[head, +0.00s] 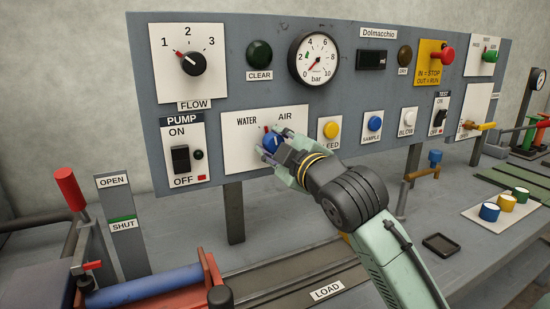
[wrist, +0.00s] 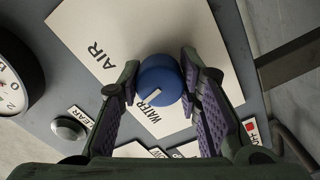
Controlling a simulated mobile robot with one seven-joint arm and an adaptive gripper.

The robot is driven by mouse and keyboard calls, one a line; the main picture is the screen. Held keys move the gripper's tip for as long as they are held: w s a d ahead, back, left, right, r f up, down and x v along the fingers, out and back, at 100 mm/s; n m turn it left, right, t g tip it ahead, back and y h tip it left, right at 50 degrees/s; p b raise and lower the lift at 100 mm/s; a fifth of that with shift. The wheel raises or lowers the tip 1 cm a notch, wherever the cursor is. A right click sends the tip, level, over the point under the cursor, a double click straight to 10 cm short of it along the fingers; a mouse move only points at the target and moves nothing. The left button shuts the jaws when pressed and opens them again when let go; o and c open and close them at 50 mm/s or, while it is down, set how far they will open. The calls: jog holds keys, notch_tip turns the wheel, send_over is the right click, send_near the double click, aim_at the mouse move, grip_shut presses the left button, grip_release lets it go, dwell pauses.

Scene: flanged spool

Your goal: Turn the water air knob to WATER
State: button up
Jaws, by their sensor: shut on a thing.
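The blue water air knob (head: 271,143) sits on a white plate (head: 236,152) in the lower middle of the grey panel, below the words WATER and AIR. My gripper (head: 276,147) reaches it from the lower right and is shut on it, hiding much of it in the head view. In the wrist view the knob (wrist: 160,78) is between my two fingers, one on each side. A white line on its face points down towards the WATER lettering (wrist: 150,115), away from AIR (wrist: 95,54).
A flow knob (head: 192,63), a round gauge (head: 314,58) and a pump switch (head: 180,159) surround the plate. Yellow (head: 332,129) and blue (head: 375,123) push buttons lie close to the right of my gripper. The bench below holds a red lever (head: 70,188).

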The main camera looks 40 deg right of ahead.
jog(key=shift+n+b, duration=1.4)
jog(key=shift+n, duration=0.8)
jog(key=o, duration=1.1)
jog(key=shift+o, duration=0.2)
jog(key=v, duration=1.2)
